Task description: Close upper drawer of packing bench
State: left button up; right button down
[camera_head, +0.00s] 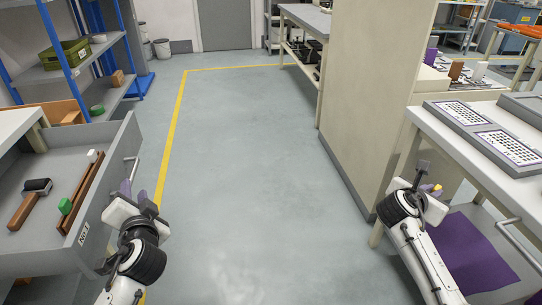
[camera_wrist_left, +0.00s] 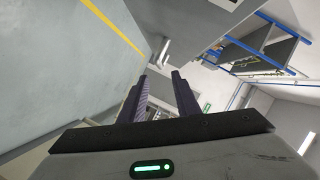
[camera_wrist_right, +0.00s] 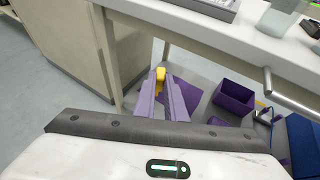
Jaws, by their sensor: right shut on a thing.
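The drawer (camera_head: 100,140) of the packing bench (camera_head: 18,122) stands pulled out at the left in the head view. Its grey front carries a label and a bar handle (camera_head: 133,170). My left gripper (camera_head: 133,190) is just outside the drawer front, close to the handle; I cannot tell whether they touch. In the left wrist view its fingers (camera_wrist_left: 162,88) are apart with nothing between them. My right gripper (camera_head: 430,184) is beside the right-hand table, shut on a small yellow thing (camera_wrist_right: 160,74), mostly hidden by the fingers.
The drawer holds a black-headed tool (camera_head: 38,186), a green item (camera_head: 65,206) and wooden strips. A blue-framed shelf (camera_head: 70,60) stands behind. The table (camera_head: 470,150) at the right bears keyboards (camera_head: 508,146). The floor (camera_head: 255,180) between is clear.

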aim_at(133, 176)
pick_arm(q)
jog(key=b+x, duration=0.1)
jog(key=x, duration=1)
jog(key=shift+w+a+f, duration=0.1)
jog(key=shift+w, duration=0.1)
grip_shut()
